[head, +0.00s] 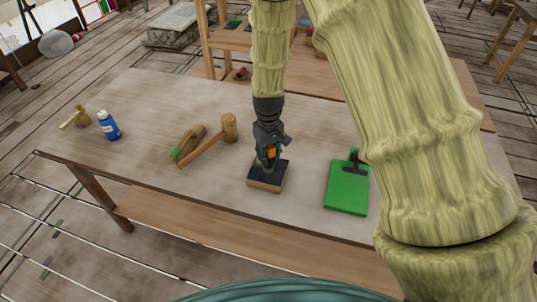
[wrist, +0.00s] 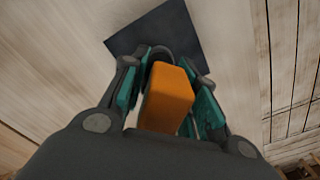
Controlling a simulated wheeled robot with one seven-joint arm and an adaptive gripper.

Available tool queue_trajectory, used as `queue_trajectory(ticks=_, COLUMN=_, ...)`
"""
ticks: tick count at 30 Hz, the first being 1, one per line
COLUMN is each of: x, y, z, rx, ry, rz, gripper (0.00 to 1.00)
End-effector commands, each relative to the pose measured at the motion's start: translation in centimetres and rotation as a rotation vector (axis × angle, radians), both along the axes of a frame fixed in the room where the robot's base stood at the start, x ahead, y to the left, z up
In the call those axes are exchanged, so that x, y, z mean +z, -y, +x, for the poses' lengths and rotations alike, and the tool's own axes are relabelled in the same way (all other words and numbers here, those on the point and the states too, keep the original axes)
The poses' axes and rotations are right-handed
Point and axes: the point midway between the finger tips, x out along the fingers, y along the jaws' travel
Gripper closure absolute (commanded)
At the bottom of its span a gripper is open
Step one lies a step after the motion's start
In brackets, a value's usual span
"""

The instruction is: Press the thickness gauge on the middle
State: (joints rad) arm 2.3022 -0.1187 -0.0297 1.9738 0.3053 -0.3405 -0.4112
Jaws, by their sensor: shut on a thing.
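My gripper (head: 269,155) points down over the table and is shut on an orange block-shaped thing, the likely thickness gauge (wrist: 167,97). In the wrist view the orange body sits between the two teal-lined fingers. In the head view only a small orange patch of it shows between the fingers. Directly below is a block with a dark top and wooden sides (head: 266,186); its dark top also shows in the wrist view (wrist: 170,28). The gauge's lower end is hidden, so I cannot tell whether it touches the dark top.
On the table (head: 150,100), a wooden mallet (head: 212,140) and a wooden piece with a green end (head: 187,143) lie to the left. A blue bottle (head: 108,126) stands farther left. A green board with a dark handle (head: 347,188) lies to the right.

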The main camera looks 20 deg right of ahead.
Motion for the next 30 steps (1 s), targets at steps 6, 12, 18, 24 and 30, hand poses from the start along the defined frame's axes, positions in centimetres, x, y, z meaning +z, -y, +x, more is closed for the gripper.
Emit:
queue_trajectory(ticks=6, x=0.2, y=0.0, z=-0.1, rx=0.0, ry=-0.002, rz=0.001, gripper=1.0)
queue_trajectory(ticks=12, x=1.4, y=0.0, z=-0.1, rx=0.0, ry=-0.002, rz=0.001, gripper=1.0)
queue_trajectory(ticks=18, x=2.6, y=0.0, z=-0.1, rx=0.001, ry=-0.001, rz=0.0, gripper=1.0)
queue_trajectory(ticks=24, x=3.8, y=0.0, z=0.0, rx=0.001, ry=-0.001, rz=0.0, gripper=1.0)
queue_trajectory(ticks=30, x=4.9, y=0.0, z=0.0, rx=0.0, ry=0.0, rz=0.0, gripper=1.0)
